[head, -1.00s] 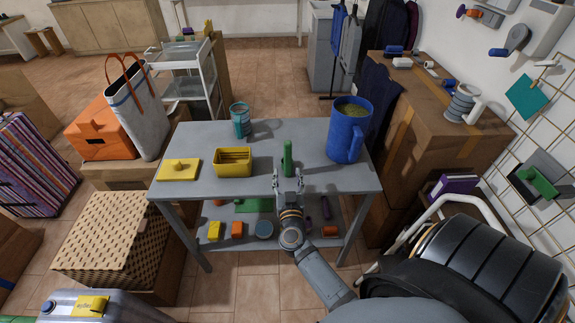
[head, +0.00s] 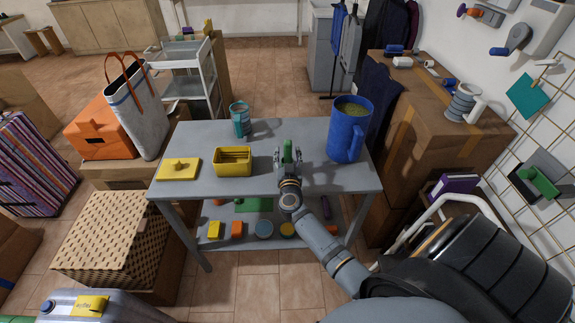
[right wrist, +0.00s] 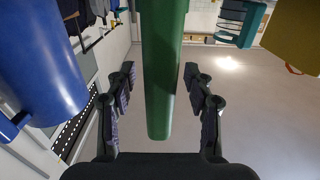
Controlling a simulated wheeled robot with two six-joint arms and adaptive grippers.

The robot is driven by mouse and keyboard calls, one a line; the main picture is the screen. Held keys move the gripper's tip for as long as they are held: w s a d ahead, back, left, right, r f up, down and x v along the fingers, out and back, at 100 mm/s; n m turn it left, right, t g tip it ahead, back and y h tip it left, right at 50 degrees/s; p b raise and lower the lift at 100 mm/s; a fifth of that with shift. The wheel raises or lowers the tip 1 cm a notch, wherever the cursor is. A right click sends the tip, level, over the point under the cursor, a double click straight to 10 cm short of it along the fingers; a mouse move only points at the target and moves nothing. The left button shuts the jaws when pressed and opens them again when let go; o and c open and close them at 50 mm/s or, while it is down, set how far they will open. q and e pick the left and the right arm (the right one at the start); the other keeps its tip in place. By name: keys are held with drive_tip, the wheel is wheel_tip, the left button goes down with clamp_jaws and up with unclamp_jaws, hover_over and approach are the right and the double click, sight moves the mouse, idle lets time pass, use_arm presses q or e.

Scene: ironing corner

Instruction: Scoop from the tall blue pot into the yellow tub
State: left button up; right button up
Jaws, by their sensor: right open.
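The tall blue pot (head: 345,138) stands upright at the table's right end, with greenish contents near its rim. It also shows in the right wrist view (right wrist: 40,65). The open yellow tub (head: 233,169) sits left of centre on the table. A green upright piece (head: 288,149), perhaps the scoop's handle, stands between them; its lower part is hidden by my gripper. My right gripper (head: 288,160) is open, with its fingers on either side of this piece. The right wrist view shows the green piece (right wrist: 161,75) between the fingers with gaps on both sides. My left gripper is out of view.
A yellow lid (head: 179,169) lies left of the tub on the grey table (head: 210,139). A teal cup (head: 240,122) stands behind the tub. Several small items fill the lower shelf. Cardboard boxes (head: 425,125) stand close to the table's right side.

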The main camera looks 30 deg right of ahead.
drive_tip(key=shift+r, duration=0.1)
drive_tip(key=c, duration=0.3)
clamp_jaws()
wheel_tip(320, 180, up, 10)
drive_tip(key=p, duration=0.5)
drive_tip(key=shift+p, duration=0.3)
drive_tip(key=shift+a, duration=0.1)
